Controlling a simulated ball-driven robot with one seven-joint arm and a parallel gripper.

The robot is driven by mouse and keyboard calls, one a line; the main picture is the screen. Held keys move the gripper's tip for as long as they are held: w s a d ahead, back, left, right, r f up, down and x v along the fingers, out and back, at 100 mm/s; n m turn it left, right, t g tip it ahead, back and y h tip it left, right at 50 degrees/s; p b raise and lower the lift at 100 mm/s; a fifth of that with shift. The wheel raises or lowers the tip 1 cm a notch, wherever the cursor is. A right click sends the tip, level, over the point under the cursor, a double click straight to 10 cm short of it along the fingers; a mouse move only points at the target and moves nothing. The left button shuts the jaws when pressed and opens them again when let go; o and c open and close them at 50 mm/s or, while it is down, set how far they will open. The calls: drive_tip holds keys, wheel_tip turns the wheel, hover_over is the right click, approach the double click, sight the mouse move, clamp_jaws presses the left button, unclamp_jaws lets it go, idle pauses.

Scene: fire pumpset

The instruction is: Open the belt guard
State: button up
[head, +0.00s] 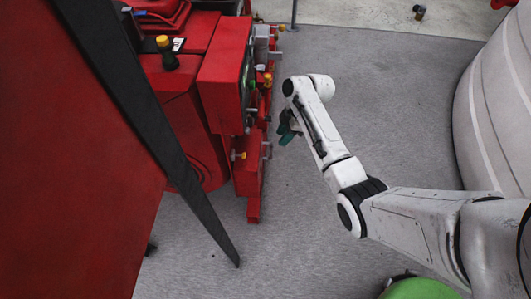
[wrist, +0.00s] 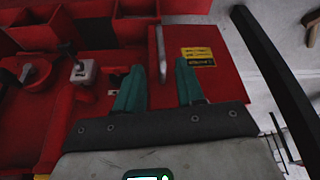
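In the wrist view, a red panel (wrist: 222,82) with a vertical silver handle (wrist: 161,52) and a yellow warning label (wrist: 198,57) lies ahead of my gripper (wrist: 160,66); it looks like the belt guard, and it appears closed. The gripper's two green fingers are spread apart with nothing between them. The handle shows in the gap between the fingertips, apart from them as far as I can tell. In the head view, my gripper (head: 289,128) is beside the red pumpset (head: 222,75), partly hidden behind my arm. I cannot pick out the guard's handle there.
In the head view, a large red panel (head: 65,190) and a slanting dark bar (head: 150,120) fill the left. Valves and gauges line the pumpset's side. A big pale rounded body (head: 495,110) stands at right. Grey floor (head: 390,100) is clear between. A dark bar (wrist: 275,65) crosses the wrist view's right.

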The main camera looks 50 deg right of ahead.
sight(271, 156)
drive_tip(key=b+x, duration=0.4)
drive_tip(key=x, duration=0.6)
drive_tip(key=shift+f, duration=0.1)
clamp_jaws()
idle(0.3)
